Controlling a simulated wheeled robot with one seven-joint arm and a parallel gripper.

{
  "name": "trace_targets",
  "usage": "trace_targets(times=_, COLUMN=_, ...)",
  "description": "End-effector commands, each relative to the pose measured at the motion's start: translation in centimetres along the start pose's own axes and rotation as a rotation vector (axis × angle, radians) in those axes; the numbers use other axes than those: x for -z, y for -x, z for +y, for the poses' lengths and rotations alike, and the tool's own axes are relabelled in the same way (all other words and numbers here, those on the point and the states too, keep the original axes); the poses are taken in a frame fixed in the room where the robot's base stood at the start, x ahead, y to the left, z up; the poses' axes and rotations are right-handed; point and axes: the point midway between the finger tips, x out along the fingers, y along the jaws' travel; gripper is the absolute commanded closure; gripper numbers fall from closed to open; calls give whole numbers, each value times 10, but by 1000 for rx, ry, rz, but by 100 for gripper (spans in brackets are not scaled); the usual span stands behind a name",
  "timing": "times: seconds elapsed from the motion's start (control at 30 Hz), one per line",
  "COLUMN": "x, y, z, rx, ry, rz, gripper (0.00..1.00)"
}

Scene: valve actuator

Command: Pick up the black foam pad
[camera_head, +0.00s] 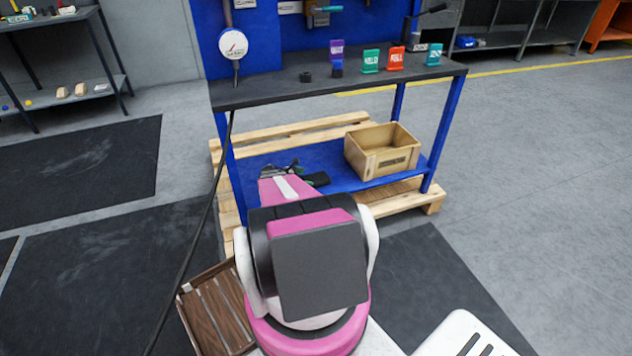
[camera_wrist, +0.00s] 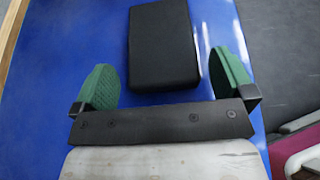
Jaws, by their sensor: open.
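The black foam pad (camera_wrist: 162,45) lies flat on the blue lower shelf (camera_wrist: 60,65) of the workbench. In the wrist view it is a dark rectangle beyond and between the green fingertips of my gripper (camera_wrist: 172,84). The gripper is open and empty, with a finger to each side of the pad's near end, apart from it. In the head view the pad (camera_head: 317,179) shows as a small dark shape beside my gripper (camera_head: 283,170), partly hidden by my arm.
A wooden crate (camera_head: 360,158) stands on the right of the lower shelf. The dark bench top (camera_head: 290,89) is above the shelf, with several small coloured items on it. Blue table legs (camera_head: 448,135) and a wooden pallet (camera_head: 431,198) frame the space.

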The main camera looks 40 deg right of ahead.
Motion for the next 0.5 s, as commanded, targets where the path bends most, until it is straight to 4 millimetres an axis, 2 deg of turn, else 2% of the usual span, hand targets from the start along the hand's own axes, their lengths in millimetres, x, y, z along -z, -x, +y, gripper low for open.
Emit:
trace_targets(times=0.23, x=-1, y=-35, z=1, rx=1, ry=0, rz=0, gripper=0)
trace_targets(times=0.5, x=-1, y=-41, z=0, rx=-1, ry=0, rz=0, gripper=0)
